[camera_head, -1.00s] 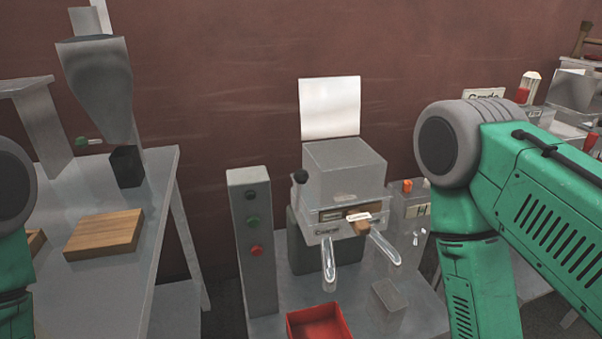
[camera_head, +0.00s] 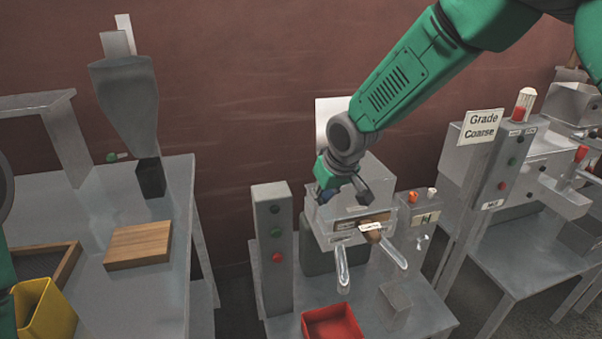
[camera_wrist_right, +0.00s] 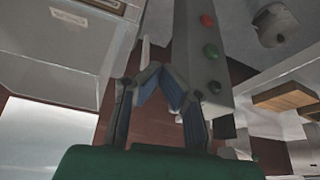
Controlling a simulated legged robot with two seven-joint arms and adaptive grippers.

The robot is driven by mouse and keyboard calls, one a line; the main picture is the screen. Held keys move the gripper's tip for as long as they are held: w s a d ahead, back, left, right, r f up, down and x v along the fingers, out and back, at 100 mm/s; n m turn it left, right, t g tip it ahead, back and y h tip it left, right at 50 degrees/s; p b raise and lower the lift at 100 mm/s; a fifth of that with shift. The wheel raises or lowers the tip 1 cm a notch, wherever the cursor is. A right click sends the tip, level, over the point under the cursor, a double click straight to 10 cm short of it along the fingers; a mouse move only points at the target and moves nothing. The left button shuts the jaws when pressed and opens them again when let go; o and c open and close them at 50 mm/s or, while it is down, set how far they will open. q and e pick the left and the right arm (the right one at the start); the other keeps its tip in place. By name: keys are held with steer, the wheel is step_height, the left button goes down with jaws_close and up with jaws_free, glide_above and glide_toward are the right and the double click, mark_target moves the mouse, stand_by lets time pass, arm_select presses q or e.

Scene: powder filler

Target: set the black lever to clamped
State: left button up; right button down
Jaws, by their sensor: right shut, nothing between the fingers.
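The grey filler machine (camera_head: 335,222) stands on the middle table. The black lever, whose round knob showed at the machine's upper left earlier, cannot be made out now; my right gripper covers that area in the head view. My right gripper (camera_head: 342,190) is at the upper left front of the machine, reaching down from above. In the right wrist view its blue-padded fingers (camera_wrist_right: 160,78) are shut, with nothing seen between them. Whether they touch the lever cannot be told. My left arm shows only at the left edge; its gripper is out of view.
A grey button post (camera_head: 272,235) stands just left of the machine. A red tray (camera_head: 332,322) lies in front, below two clear spouts. A small grey block (camera_head: 395,302) is to the right. The left table holds a wooden board (camera_head: 138,246) and a yellow bin (camera_head: 45,315).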

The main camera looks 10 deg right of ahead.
steer(key=shift+t, duration=0.8)
steer(key=w+r, duration=0.1)
steer(key=r, duration=0.2)
steer(key=w+r, duration=0.2)
steer(key=r, duration=0.1)
steer(key=w+r, duration=0.1)
steer(key=r, duration=0.2)
steer(key=shift+w+d+r, duration=0.2)
steer(key=shift+w+r, duration=0.15)
steer(key=shift+r, duration=0.05)
arm_select(q)
steer(key=shift+s+r+p, duration=0.15)
steer(key=shift+r+p, duration=1.05)
steer(key=shift+r, duration=0.3)
arm_select(e)
step_height(320, 180, down, 9)
steer(key=w, duration=0.1)
steer(key=shift+a+f, duration=0.2)
steer(key=shift+a, duration=0.15)
arm_select(q)
steer(key=shift+d, duration=0.1)
arm_select(e)
steer(key=shift+w+d, duration=0.15)
